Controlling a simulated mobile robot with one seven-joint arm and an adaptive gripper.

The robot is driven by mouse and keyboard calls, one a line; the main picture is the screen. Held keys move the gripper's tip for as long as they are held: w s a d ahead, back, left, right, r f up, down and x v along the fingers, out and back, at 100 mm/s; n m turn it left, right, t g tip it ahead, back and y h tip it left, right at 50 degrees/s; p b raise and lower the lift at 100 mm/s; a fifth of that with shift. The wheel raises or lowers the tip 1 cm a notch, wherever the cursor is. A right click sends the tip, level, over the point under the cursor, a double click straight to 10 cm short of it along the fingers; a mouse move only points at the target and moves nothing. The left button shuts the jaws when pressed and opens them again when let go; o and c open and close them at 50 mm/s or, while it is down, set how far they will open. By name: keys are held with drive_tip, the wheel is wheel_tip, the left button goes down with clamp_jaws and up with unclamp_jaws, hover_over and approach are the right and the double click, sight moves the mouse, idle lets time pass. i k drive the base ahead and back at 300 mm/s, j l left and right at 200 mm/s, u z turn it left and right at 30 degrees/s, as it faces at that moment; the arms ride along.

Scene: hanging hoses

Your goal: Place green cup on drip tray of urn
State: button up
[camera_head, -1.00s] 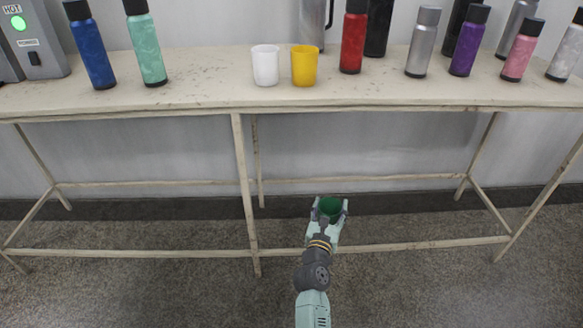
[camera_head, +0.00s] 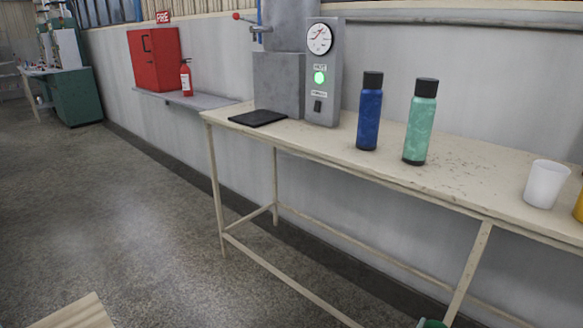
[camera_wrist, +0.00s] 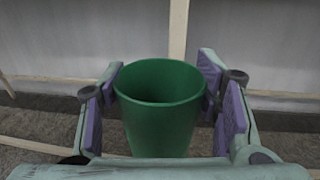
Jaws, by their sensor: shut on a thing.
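The green cup (camera_wrist: 161,112) is upright between the finger pads of my gripper (camera_wrist: 163,100) in the wrist view, and the gripper is shut on it. In the head view only the rim of the green cup (camera_head: 431,323) shows at the bottom edge, below the table top. The urn (camera_head: 290,60) is a grey metal body with a dial and a green-lit panel, at the far left end of the table. The drip tray (camera_head: 257,118) is a flat black slab on the table at the urn's left front, with nothing on it.
On the table (camera_head: 465,186) stand a blue bottle (camera_head: 369,115), a mint bottle (camera_head: 419,125), a white cup (camera_head: 546,184) and a partly cut-off yellow cup (camera_head: 579,206). A wooden corner (camera_head: 80,314) shows at lower left. Floor (camera_head: 140,220) left of the table is clear.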

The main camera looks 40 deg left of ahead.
sight(257, 115)
drive_tip(key=i+u, duration=0.1)
drive_tip(key=u, duration=0.6)
drive_tip(key=i+u, duration=0.15)
drive_tip(key=u, duration=0.2)
